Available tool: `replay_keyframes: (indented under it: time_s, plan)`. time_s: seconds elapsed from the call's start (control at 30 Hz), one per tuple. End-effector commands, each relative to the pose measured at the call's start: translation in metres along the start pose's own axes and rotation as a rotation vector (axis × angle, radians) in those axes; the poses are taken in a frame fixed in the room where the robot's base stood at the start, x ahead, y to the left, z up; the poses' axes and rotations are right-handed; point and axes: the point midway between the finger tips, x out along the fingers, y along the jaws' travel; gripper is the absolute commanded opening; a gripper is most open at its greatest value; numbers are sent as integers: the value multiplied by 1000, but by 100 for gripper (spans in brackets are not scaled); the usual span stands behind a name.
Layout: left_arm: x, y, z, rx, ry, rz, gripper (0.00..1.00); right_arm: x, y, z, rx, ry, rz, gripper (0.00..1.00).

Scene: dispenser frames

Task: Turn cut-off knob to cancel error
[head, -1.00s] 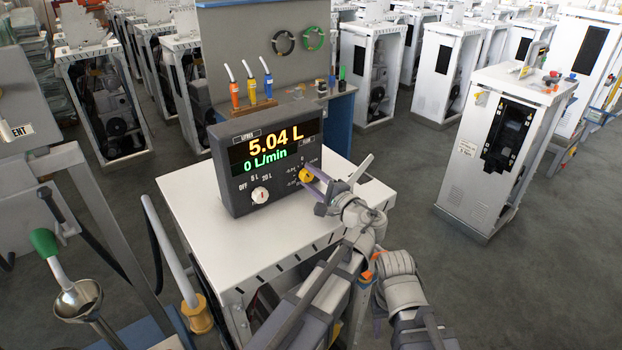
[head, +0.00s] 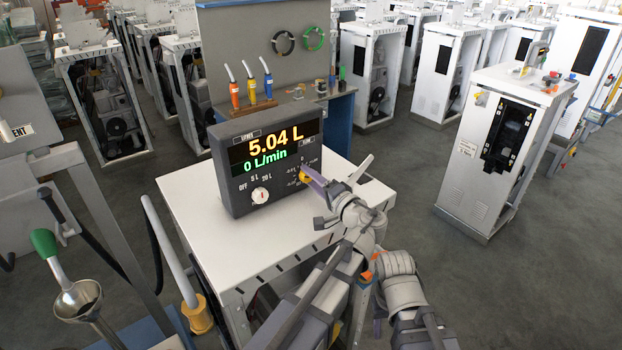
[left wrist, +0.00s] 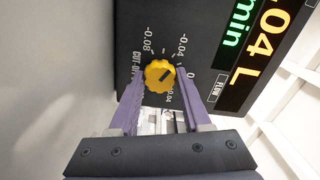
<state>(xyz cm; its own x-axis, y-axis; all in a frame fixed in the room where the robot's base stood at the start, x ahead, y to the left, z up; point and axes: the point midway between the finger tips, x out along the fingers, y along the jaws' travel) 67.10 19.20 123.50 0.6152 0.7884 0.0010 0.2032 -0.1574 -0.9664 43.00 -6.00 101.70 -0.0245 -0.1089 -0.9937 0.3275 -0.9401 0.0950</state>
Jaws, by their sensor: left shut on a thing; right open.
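The yellow cut-off knob (head: 304,176) is on the right part of the dark dispenser box's front (head: 232,195). It also shows in the left wrist view (left wrist: 158,77), with a dark pointer line slanting to the upper right and printed numbers around it. My left gripper (head: 307,179) is shut on the knob, with its purple fingers on either side of it. The display (head: 262,148) reads 5.04 L and 0 L/min. My right gripper (head: 378,322) is low in the head view, away from the box. It is open, but mostly hidden by arm parts.
A white selector knob (head: 260,195) with OFF, 5 L and 20 L marks is left on the box. The box stands on a white cabinet top (head: 200,240), clear in front. Another white cabinet (head: 470,180) stands at right.

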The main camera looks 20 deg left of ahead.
Motion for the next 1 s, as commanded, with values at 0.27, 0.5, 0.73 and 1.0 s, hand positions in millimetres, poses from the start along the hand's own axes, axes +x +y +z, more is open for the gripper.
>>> replay_keyframes:
  time_s: [0.27, 0.5, 0.73, 1.0]
  plan:
    - [-1, 2, 2, -5, -2, 6, 0, 1, 0, 0, 0, 0, 0, 50]
    - [-1, 1, 1, -4, -2, 5, 63, 0, 0, 0, 0, 0, 0, 50]
    - [0, 1, 1, -3, -1, 3, 78, 0, 0, 0, 0, 0, 0, 50]
    - [-1, 0, 2, -2, -1, 2, 78, 0, 0, 0, 0, 0, 0, 50]
